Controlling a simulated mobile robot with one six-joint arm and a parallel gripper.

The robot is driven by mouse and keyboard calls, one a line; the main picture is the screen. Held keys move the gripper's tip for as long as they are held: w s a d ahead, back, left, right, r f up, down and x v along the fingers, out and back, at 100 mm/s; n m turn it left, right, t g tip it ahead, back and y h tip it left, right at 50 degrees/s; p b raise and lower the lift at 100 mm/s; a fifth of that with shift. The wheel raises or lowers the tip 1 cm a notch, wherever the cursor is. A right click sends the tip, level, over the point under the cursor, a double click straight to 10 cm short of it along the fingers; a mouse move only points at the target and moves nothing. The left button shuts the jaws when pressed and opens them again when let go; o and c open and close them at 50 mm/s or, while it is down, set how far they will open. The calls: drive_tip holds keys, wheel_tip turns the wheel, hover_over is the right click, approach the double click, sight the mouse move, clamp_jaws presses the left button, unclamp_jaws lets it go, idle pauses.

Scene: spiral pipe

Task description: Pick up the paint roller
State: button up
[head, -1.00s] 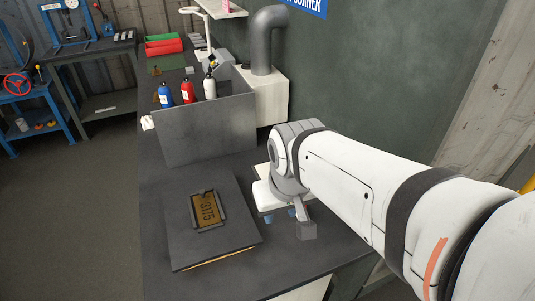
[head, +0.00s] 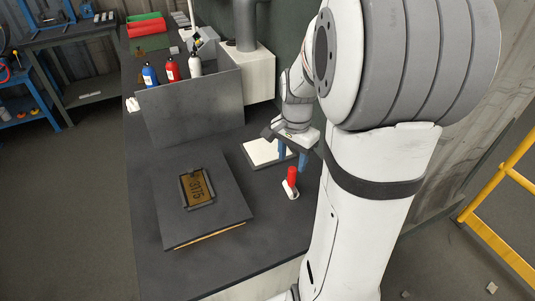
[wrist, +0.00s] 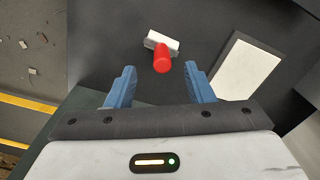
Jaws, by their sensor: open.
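The paint roller (head: 291,184), with a red upright handle and a white part at its base, is on the dark bench top to the right of the plate block. In the wrist view the roller (wrist: 162,60) shows just beyond the fingertips, roughly centred between them. My gripper (head: 292,157) has blue fingers, spread apart, and hangs above the bench close to the roller. In the wrist view the gripper (wrist: 159,72) is open, with nothing held between its fingers.
A white flat tray (head: 258,153) lies behind the roller; it also shows in the wrist view (wrist: 238,72). A dark block with a numbered plate (head: 197,188) is to the left. An upright grey panel (head: 195,110) stands behind, with several bottles beyond it.

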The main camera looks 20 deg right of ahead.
sight(293, 169)
drive_tip(key=shift+w+d+f, duration=0.15)
drive_tip(key=shift+d+f, duration=0.1)
drive_tip(key=shift+f, duration=0.15)
drive_tip(key=f, duration=0.7)
drive_tip(key=shift+w+d+f+p, duration=0.15)
drive_tip(key=shift+w+f+p, duration=0.05)
drive_tip(key=shift+p, duration=0.1)
drive_tip(key=shift+c, duration=0.5)
clamp_jaws()
wheel_tip(293, 169, up, 10)
drive_tip(key=shift+r, duration=0.1)
